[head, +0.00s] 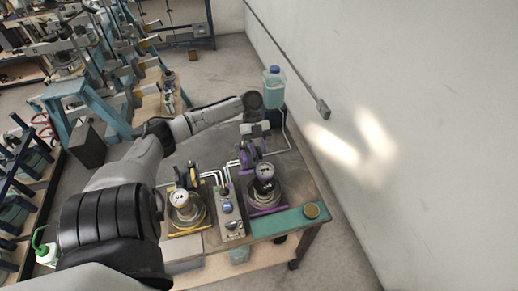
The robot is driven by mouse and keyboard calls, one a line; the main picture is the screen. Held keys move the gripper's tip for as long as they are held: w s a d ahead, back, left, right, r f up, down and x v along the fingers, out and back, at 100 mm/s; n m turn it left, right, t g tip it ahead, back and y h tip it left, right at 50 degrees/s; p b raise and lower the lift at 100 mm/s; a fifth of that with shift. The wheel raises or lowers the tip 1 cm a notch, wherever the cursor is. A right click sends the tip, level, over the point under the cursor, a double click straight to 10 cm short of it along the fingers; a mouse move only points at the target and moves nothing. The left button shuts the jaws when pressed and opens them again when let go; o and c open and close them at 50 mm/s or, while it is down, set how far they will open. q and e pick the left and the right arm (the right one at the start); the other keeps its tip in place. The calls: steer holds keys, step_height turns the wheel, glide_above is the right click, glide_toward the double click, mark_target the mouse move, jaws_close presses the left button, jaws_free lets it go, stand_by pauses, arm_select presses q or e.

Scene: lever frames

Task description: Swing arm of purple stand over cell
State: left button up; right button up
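My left arm reaches across from the left, and my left gripper (256,131) is pointing down right at the top of the purple stand. The gripper hides part of the stand and its arm, so I cannot tell which way the stand's arm points or whether the fingers touch it. The finger gap is too small to make out. My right gripper is not in view.
A yellow stand (187,178) with its own cell (185,208) is to the left. A control panel (230,213) with pale tubes sits between the cells. A teal bottle (273,88) stands at the back. A gold tin (312,211) is near the right edge, beside the wall.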

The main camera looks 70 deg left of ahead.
arm_select(q)
steer(key=shift+o, duration=0.8)
steer(key=s+b+v, duration=0.1)
steer(key=b+v, duration=0.1)
steer(key=v, duration=1.1)
steer(key=shift+w+a+r, duration=0.25)
steer(key=shift+w, duration=0.3)
